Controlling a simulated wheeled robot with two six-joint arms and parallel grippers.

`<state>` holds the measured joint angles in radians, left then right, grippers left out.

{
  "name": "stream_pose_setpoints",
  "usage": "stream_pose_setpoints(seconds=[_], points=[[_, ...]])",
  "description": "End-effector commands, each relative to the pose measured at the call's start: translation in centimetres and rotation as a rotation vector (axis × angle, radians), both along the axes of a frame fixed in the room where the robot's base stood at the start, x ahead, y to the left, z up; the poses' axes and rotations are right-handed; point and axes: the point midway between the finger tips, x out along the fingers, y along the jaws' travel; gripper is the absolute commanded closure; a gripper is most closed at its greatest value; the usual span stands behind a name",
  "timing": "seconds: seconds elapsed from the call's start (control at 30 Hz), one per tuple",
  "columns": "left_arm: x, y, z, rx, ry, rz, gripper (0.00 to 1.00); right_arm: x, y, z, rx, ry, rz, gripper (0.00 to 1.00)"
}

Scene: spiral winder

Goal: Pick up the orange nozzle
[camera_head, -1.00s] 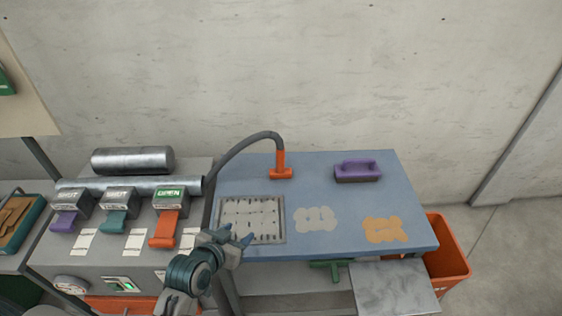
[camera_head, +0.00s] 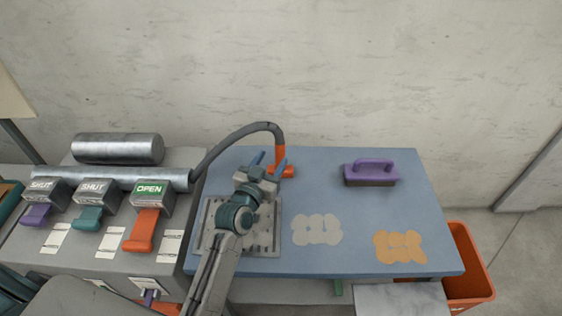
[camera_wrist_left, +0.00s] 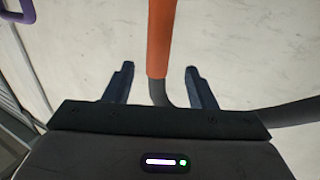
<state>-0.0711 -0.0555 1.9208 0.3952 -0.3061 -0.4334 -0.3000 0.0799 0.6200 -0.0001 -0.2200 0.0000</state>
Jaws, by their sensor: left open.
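The orange nozzle (camera_head: 281,153) stands at the back of the blue table on the end of a dark curved hose (camera_head: 235,133). My left gripper (camera_head: 269,163) is open at the nozzle, its fingers pointing toward the back wall. The gripper partly covers the nozzle in the head view. In the left wrist view, the orange nozzle (camera_wrist_left: 159,40) comes down from the top and appears between the two open fingers (camera_wrist_left: 160,72), touching neither. The hose bends away below it to the right. My right gripper is not in view.
The blue table (camera_head: 330,185) also holds a perforated plate (camera_head: 265,240) under my arm, a purple-handled block (camera_head: 371,173), and pale and orange patches. Levers on the left read SHUT, SHUT and OPEN (camera_head: 150,189). An orange bin (camera_head: 470,265) stands at right.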

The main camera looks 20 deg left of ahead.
Motion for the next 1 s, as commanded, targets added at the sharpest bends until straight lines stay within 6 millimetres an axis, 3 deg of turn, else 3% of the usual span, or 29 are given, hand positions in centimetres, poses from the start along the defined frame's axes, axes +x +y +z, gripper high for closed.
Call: stream_pose_setpoints(seconds=[0.37,0.5,0.77,0.87,1.0], points=[[4.2,-0.8,1.3,-0.001,0.001,0.000,0.49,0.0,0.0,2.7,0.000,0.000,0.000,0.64],[5.7,-0.9,0.8,0.001,0.002,0.000,0.49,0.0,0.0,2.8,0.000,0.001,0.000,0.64],[6.1,-1.0,0.6,0.000,0.001,0.000,0.49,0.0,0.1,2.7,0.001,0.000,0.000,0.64],[6.1,-1.0,0.6,0.000,0.001,0.000,0.63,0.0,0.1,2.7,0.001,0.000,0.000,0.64],[6.1,-1.0,0.6,0.001,0.001,0.000,0.91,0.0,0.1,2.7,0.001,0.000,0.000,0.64]])
